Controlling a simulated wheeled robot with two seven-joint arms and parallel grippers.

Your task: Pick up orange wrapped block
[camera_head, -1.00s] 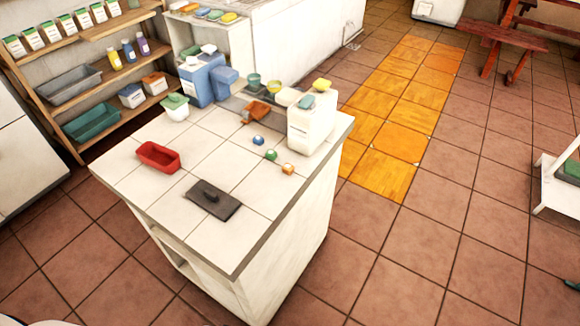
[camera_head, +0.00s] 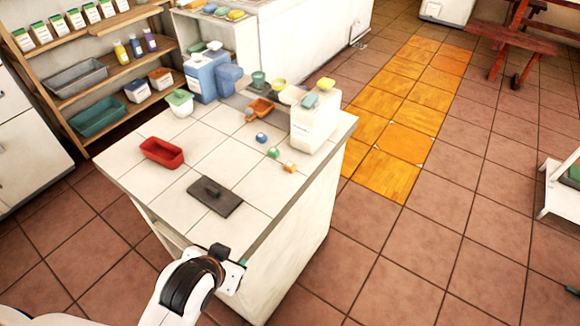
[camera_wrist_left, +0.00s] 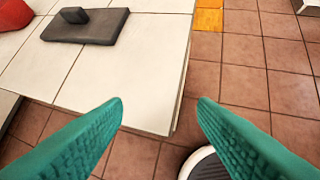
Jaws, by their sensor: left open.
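The orange wrapped block (camera_head: 289,167) is a small cube on the white tiled counter (camera_head: 240,190), near its right edge in the head view. A green one (camera_head: 273,153) and a blue one (camera_head: 261,138) lie in a row behind it. My left gripper (camera_head: 240,262) is at the counter's front corner, well short of the block. In the left wrist view its green fingers (camera_wrist_left: 160,112) are wide apart with nothing between them, over the counter's edge. The block does not show in the left wrist view. My right gripper is not in view.
A dark grey float (camera_head: 215,196) lies on the counter near my left gripper, with a red tray (camera_head: 162,152) left of it. The counter between float and block is clear.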

